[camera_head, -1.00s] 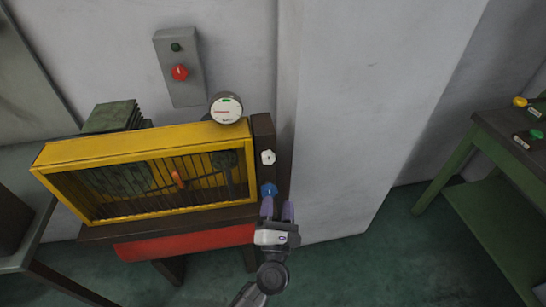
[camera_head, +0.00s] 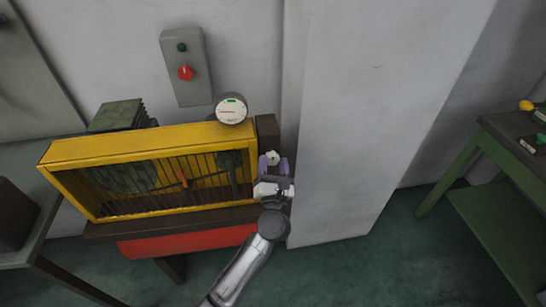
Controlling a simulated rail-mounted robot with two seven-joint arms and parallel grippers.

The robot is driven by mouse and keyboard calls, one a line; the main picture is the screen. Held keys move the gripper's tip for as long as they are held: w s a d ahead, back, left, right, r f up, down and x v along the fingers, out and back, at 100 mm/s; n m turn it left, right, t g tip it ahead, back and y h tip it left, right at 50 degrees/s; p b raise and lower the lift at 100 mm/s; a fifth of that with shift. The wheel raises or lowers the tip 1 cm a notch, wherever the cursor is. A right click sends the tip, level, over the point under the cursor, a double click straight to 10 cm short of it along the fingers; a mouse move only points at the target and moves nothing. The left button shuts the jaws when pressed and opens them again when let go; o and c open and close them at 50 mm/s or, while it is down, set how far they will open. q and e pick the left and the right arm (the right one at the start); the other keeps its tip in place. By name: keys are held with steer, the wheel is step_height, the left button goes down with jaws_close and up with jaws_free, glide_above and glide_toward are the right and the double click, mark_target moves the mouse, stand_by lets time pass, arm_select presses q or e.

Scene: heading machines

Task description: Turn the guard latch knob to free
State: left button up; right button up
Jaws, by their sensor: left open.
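The yellow-framed guard (camera_head: 120,143) has dark vertical bars and an orange handle (camera_head: 182,178) on its front. A dark upright post (camera_head: 267,128) stands at its right end. A white knob (camera_head: 271,157) on this post shows just beyond and between my left fingertips. My left gripper (camera_head: 273,163) is open, with its purple fingers on either side of the white knob's place; I cannot tell whether they touch it. The blue knob lower on the post is hidden behind the gripper. No label shows which knob is the guard latch. My right gripper is out of view.
A round gauge (camera_head: 231,109) sits on top of the guard. A grey wall box (camera_head: 188,67) carries a red knob (camera_head: 186,73) and a dark green button. A pale wall column (camera_head: 370,110) stands close on the right. A green table (camera_head: 490,140) is at far right.

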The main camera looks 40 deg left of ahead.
arm_select(q)
steer(key=shift+x, duration=1.05)
steer(key=shift+c, duration=0.4)
